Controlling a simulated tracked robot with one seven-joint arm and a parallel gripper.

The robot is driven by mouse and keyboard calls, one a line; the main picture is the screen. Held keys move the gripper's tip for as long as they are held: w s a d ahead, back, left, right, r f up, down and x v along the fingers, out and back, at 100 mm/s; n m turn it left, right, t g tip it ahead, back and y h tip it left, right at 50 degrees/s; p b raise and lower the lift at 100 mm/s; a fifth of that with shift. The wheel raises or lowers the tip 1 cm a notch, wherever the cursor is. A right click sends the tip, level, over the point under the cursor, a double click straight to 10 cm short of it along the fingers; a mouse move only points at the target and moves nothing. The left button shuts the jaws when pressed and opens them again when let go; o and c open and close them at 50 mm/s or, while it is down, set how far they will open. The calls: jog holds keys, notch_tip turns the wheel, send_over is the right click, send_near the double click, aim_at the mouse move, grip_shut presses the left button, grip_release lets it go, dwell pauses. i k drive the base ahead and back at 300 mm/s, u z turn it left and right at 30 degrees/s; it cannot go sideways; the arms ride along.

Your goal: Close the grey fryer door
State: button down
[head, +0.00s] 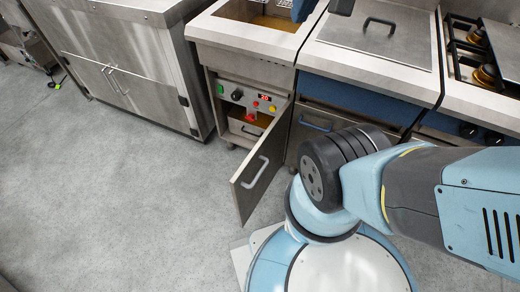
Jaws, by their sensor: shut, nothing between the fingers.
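The grey fryer door (250,190) stands open in the head view. It is hinged at the right side of the fryer cabinet (245,68) and swings out towards me over the floor. My gripper does not show in this view. My arm runs out of the picture at the right.
A steel cabinet (125,60) with two handles stands left of the fryer. A counter unit with a lidded top (375,40) and a stove (485,65) stand to the right. Grey floor (120,200) is clear at the left. My base is close to the door.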

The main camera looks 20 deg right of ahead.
aim_at(249, 184)
jog(key=u, duration=0.55)
jog(key=k, duration=1.85)
jog(key=z, duration=0.7)
jog(key=i, duration=1)
jog(key=u, duration=0.05)
